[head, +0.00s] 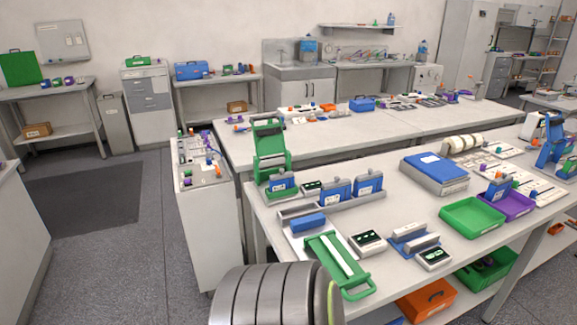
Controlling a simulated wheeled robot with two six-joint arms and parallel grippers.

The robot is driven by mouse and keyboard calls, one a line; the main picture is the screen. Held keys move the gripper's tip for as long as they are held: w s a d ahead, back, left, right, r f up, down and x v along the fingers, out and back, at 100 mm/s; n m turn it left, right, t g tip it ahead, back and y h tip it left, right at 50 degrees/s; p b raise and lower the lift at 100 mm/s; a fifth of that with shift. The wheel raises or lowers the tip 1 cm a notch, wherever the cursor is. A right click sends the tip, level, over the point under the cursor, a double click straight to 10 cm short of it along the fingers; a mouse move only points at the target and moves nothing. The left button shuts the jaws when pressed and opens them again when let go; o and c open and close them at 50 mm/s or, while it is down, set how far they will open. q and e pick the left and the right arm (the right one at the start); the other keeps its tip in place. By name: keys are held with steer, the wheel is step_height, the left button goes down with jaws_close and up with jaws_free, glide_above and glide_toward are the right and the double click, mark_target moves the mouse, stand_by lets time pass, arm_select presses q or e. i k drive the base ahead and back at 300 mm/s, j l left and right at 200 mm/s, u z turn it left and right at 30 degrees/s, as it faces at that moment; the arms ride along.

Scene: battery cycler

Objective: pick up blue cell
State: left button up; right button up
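Several blue blocks are on the near bench, and I cannot tell which one is the blue cell. A plain blue block (308,223) lies on a white plate in front of the grey rack (345,205). Blue upright units with pale labels stand at the rack: one on the left (282,186), one in the middle (335,191) and one on the right (369,183). Neither of my grippers shows.
A green frame (271,150) stands upright behind the rack, and a green handled frame (338,263) lies at the front edge. Small display boxes (367,243), a blue case (434,170) and a green tray (471,216) stand to the right. Bare bench (405,205) lies between them.

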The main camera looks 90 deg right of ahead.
mark_target(370, 186)
steer(key=i+l+z, duration=0.2)
steer(key=i+z, duration=0.25)
steer(key=i+l+z, duration=0.15)
steer(key=i+z, duration=0.15)
steer(key=z, duration=0.15)
steer(key=i+z, duration=0.45)
steer(key=i+j+z, duration=0.25)
steer(key=z, duration=0.2)
steer(key=i+z, duration=0.3)
steer(key=i, duration=0.2)
steer(key=i+z, duration=0.35)
steer(key=i, duration=0.15)
steer(key=i+j+z, duration=0.3)
steer(key=i, duration=0.2)
steer(key=l+z, duration=0.1)
steer(key=z, duration=1.7)
steer(key=i+j, duration=0.05)
